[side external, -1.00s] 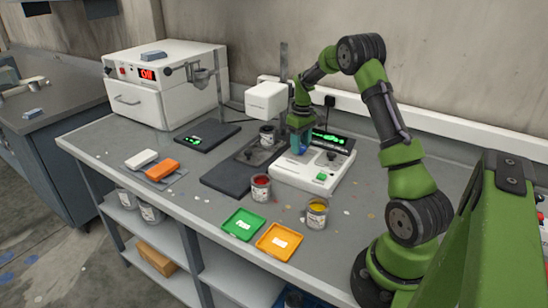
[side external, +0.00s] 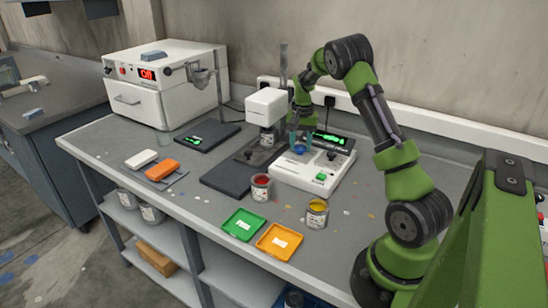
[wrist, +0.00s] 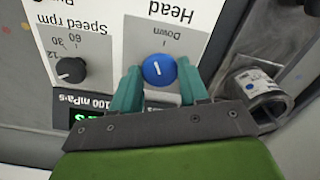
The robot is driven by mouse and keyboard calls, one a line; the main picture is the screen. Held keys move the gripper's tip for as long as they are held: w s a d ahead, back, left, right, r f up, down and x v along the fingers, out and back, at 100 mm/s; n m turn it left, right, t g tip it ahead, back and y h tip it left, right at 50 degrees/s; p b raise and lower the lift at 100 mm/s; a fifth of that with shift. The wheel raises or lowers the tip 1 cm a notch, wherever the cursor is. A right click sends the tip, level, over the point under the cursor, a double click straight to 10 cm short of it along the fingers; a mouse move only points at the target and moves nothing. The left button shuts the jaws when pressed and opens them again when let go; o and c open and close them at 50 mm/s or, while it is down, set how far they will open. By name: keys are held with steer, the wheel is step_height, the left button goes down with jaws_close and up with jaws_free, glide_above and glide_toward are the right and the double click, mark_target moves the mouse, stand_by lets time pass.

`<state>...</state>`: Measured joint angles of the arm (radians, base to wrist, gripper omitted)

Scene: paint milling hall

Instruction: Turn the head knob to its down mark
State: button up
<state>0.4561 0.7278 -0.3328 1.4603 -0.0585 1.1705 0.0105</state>
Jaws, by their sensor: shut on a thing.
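The blue head knob (wrist: 159,71) sits on the white control panel under the printed words Head and Down, which read upside down in the wrist view. Its white line runs nearly straight up and down in that view, roughly in line with the word Down. My gripper (wrist: 160,80) has one teal finger on each side of the knob and is shut on it. In the side view the knob (side external: 299,150) shows as a small blue spot below my gripper (side external: 300,144). The viscometer's white head (side external: 267,105) hangs above a can (side external: 267,138).
A black speed knob (wrist: 71,70) is beside my fingers, and a lit display (side external: 328,138) is behind the panel. A can with red paint (side external: 261,187), one with yellow paint (side external: 316,214), and green (side external: 244,223) and orange (side external: 279,241) trays stand in front.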

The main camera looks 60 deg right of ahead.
mark_target(301, 147)
steer(key=m, duration=0.5)
steer(key=shift+m, duration=0.4)
stand_by(0.4)
steer(key=o, duration=1)
steer(key=shift+o, duration=0.2)
steer(key=shift+r, duration=0.15)
step_height(301, 147, up, 17)
